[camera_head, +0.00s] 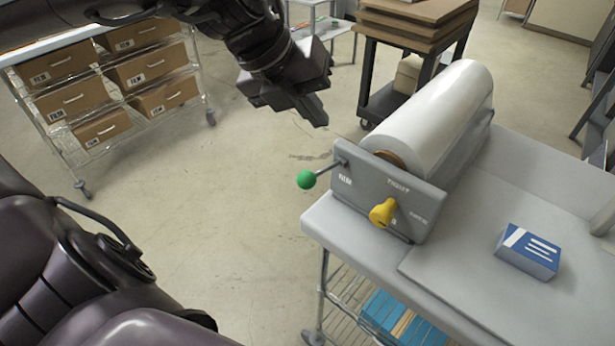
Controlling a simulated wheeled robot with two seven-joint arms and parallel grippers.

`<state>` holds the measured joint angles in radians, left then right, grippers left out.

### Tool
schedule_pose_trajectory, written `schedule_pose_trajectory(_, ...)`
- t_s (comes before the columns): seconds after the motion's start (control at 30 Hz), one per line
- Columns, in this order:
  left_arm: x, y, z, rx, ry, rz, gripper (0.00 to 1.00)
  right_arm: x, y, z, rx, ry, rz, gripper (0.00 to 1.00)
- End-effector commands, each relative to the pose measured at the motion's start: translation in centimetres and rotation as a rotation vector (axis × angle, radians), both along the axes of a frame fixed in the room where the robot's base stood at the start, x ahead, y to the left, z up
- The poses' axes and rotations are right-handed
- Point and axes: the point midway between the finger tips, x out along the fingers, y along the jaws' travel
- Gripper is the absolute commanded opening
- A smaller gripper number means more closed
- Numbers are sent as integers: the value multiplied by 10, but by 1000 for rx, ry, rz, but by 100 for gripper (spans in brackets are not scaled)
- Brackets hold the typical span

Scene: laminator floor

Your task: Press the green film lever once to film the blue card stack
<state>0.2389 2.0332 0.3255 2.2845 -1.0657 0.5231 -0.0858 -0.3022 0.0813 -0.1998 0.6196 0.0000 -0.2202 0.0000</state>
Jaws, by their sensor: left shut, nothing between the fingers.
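The green film lever (307,179) is a green ball on a thin dark rod. It sticks out to the left from the grey laminator housing (350,195), past the cart's edge. The blue card stack (528,251), with white stripes, lies on the cart top at the right. My left gripper (318,118) is shut and empty. It hangs in the upper middle of the head view, above and behind the green ball in the picture, and apart from it. My right gripper is not in view.
A yellow knob (382,213) is on the housing's front. A white film roll (435,115) lies behind it on the grey cart (460,245). A wire rack with cardboard boxes (140,70) stands at the upper left. A dark trolley (392,103) stands behind. The floor left of the cart is clear.

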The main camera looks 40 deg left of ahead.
Motion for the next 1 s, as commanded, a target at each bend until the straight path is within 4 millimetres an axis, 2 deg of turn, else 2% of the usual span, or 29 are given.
schedule_pose_trajectory(0.03, -2, 0, -16, -1, -1, -1, 0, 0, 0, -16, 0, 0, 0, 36)
schedule_pose_trajectory(0.1, -5, 0, -26, -2, -2, -1, 0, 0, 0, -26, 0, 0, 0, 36)
schedule_pose_trajectory(0.23, -10, 0, -42, -2, -2, -1, 0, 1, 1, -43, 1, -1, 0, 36)
schedule_pose_trajectory(0.4, -14, 1, -56, -1, -1, 0, 0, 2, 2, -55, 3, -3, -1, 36)
schedule_pose_trajectory(1.0, -17, 1, -61, -1, 0, 0, 0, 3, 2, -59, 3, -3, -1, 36)
